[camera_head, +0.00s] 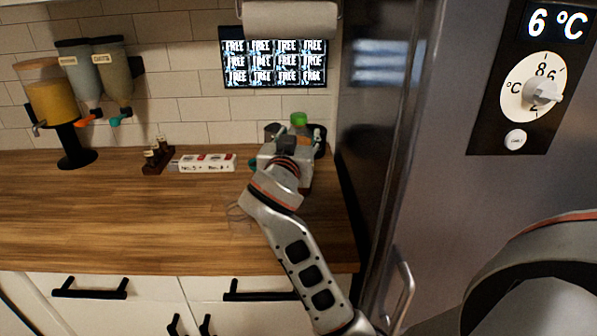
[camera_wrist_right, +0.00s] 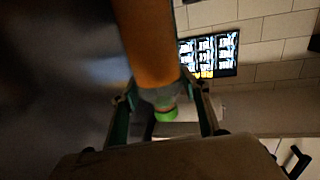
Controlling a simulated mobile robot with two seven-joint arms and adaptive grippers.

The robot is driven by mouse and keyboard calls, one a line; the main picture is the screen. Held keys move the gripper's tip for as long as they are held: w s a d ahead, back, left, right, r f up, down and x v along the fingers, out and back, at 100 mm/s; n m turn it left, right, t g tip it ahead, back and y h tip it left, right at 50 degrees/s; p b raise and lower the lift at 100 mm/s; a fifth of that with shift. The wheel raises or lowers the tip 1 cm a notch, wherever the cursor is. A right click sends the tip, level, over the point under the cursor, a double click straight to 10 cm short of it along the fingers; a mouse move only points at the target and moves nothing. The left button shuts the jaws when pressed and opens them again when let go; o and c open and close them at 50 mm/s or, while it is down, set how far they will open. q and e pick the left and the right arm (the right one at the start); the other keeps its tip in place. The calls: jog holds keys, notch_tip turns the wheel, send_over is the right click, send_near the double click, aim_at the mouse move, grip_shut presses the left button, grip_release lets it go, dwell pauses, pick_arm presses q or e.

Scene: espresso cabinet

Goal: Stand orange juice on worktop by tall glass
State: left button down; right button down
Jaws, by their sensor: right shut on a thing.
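The orange juice (camera_wrist_right: 147,40) is a bottle with an orange body and a green cap, held between the fingers of my right gripper (camera_wrist_right: 161,95) in the right wrist view. In the head view its green cap (camera_head: 298,118) shows behind my right gripper (camera_head: 287,150), over the back right of the worktop (camera_head: 130,215); the gripper hides most of the body. I cannot tell whether the bottle touches the worktop. A faint clear outline, perhaps the tall glass (camera_head: 238,211), shows on the worktop left of my right wrist. My left gripper is not in view.
A steel fridge (camera_head: 385,150) stands close on the right. A power strip (camera_head: 207,163) and a small dark rack (camera_head: 157,156) are left of my gripper. A juice dispenser (camera_head: 55,105) stands at the far left. Dark items lie around the gripper. The front left worktop is clear.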

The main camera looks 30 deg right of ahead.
notch_tip(320, 180, down, 8)
jog(key=shift+f, duration=0.2)
dwell(0.3)
jog(key=shift+f, duration=0.15)
jog(key=c, duration=1.1)
grip_release()
